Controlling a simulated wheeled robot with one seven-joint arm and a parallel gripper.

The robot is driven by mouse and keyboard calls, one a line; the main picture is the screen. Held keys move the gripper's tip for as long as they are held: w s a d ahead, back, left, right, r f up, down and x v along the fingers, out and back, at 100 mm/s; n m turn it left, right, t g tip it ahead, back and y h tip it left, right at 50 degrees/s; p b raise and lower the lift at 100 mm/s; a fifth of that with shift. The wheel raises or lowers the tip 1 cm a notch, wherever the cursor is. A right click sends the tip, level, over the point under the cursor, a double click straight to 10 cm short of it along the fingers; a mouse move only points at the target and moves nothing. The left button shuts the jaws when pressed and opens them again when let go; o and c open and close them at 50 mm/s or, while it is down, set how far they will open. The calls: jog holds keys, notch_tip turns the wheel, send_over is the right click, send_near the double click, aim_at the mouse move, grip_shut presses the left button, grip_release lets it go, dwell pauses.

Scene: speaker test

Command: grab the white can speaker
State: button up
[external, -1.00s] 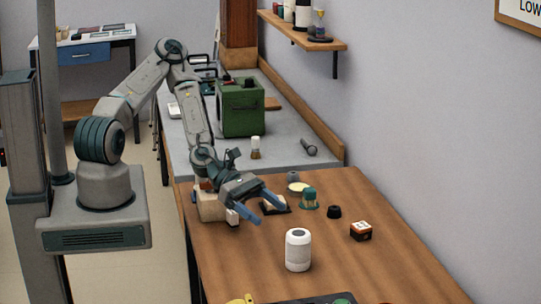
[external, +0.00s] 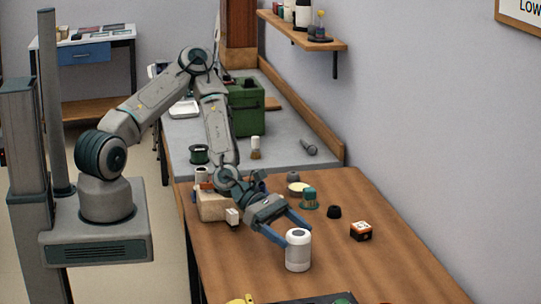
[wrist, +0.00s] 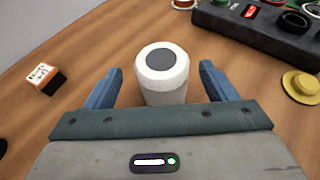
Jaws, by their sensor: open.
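The white can speaker (external: 298,252) stands upright on the wooden table, a white cylinder with a grey disc on top. In the wrist view the speaker (wrist: 162,75) shows ahead, between the lines of the two blue fingers, with room on both sides. My gripper (external: 295,237) is open and empty, its fingertips close to the speaker's upper left side in the external view. In the wrist view my gripper (wrist: 158,83) has its fingers spread wide. I cannot tell whether a fingertip touches the speaker.
A small orange, black and white box (external: 360,231) and a black knob (external: 334,212) lie right of the speaker. A dark panel (wrist: 262,32) with knobs and a yellow knob (wrist: 300,86) lie near it. Bare table surrounds the speaker.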

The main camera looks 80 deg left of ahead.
aim_at(308, 249)
jog(key=shift+f+p+x, duration=0.15)
jog(key=shift+p+x, duration=0.05)
jog(key=shift+x, duration=1.1)
jog(key=shift+f+p+x, duration=0.15)
jog(key=shift+p+x, duration=0.05)
jog(key=shift+x, duration=1.1)
jog(key=shift+s, duration=0.2)
jog(key=shift+r, duration=0.1)
jog(key=c, duration=1.3)
